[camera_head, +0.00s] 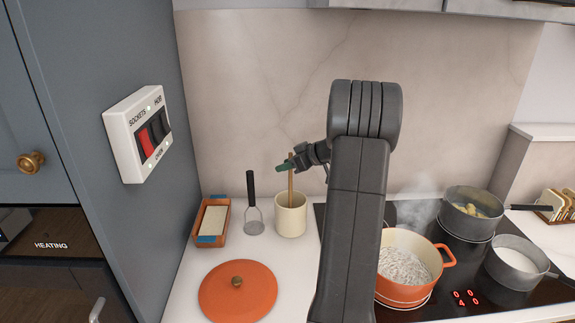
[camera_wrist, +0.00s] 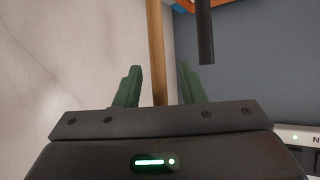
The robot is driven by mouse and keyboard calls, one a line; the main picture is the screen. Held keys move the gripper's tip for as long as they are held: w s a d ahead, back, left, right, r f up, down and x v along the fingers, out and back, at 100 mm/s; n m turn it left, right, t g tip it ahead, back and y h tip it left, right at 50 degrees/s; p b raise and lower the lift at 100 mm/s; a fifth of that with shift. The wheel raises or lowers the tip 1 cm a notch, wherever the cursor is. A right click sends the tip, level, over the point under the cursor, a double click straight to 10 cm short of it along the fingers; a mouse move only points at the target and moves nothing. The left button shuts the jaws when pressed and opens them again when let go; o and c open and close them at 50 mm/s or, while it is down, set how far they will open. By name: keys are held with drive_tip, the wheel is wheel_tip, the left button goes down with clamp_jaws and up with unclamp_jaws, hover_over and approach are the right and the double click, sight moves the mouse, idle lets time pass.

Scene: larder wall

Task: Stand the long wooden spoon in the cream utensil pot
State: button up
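The long wooden spoon (camera_head: 291,184) stands nearly upright in the cream utensil pot (camera_head: 291,218), its lower end hidden inside. The pot stands on the white worktop, left of the hob. My gripper (camera_head: 285,167) is at the upper part of the spoon's handle. In the wrist view its green fingers (camera_wrist: 158,85) are apart, one on each side of the wooden handle (camera_wrist: 155,45). A gap shows between the handle and each finger. The pot is not clearly visible in the wrist view.
A masher (camera_head: 252,206) with a black handle stands left of the pot, near a terracotta tray (camera_head: 227,213). An orange lid (camera_head: 238,290) lies in front. On the hob are an orange pan (camera_head: 435,258) and grey pans (camera_head: 470,228). A switch panel (camera_head: 137,134) is on the left.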

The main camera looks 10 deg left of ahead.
drive_tip(key=b+v, duration=0.1)
drive_tip(key=v, duration=1.2)
drive_tip(key=shift+d+r, duration=0.2)
drive_tip(key=shift+d, duration=0.15)
drive_tip(key=a+r+p+x, duration=0.1)
drive_tip(key=x, duration=1.1)
drive_tip(key=shift+w+a, duration=0.2)
drive_tip(key=shift+a, duration=0.05)
